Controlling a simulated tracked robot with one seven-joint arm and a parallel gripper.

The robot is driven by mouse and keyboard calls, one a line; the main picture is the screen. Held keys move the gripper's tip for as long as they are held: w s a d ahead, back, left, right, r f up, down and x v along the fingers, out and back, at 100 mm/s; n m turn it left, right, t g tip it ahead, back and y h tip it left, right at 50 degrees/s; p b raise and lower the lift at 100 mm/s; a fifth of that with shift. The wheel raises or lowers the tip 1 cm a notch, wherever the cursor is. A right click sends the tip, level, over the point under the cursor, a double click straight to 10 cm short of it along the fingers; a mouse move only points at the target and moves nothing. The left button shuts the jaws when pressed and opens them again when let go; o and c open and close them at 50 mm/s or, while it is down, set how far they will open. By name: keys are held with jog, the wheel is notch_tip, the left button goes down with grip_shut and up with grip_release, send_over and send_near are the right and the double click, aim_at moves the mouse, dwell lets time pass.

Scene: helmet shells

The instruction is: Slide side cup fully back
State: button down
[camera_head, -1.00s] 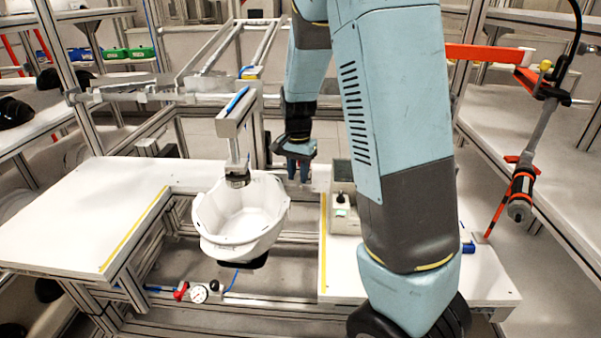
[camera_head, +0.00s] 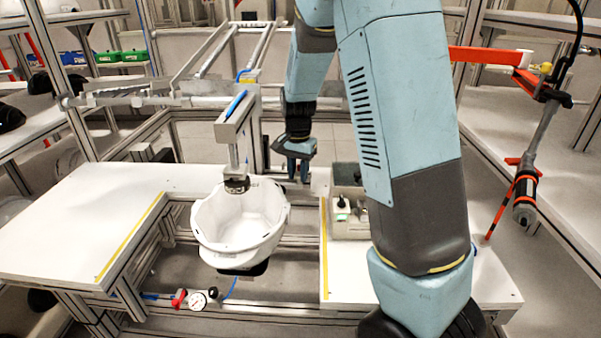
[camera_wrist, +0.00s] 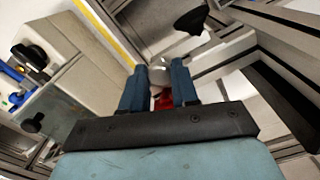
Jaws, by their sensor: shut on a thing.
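A white helmet shell (camera_head: 240,232), open side up, sits on a black support under a dark clamp head on a vertical rod (camera_head: 236,172). My gripper (camera_head: 298,172) points down behind and to the right of the shell, clear of it. In the wrist view, my gripper's two blue fingers (camera_wrist: 159,84) are shut on a small light grey rounded piece (camera_wrist: 160,74), with red (camera_wrist: 163,99) showing deeper between them. It may be the side cup, but the fingers hide most of it. A black cup-like part (camera_wrist: 190,22) is farther off in the wrist view.
White tabletops with yellow edge strips flank the shell, left (camera_head: 70,220) and right (camera_head: 345,270). Metal frame bars (camera_head: 130,98) run behind. A gauge and red valve (camera_head: 190,300) are at the front.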

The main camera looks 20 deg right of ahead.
jog(key=c, duration=1.1)
grip_release()
jog(key=shift+w+d, duration=0.2)
jog(key=shift+w, duration=0.2)
jog(key=shift+o, duration=1.3)
jog(key=shift+s, duration=0.1)
jog(key=shift+a+r, duration=0.1)
jog(key=shift+r, duration=0.05)
notch_tip(320, 180, up, 14)
jog(key=shift+f, duration=0.25)
jog(key=shift+s, duration=0.1)
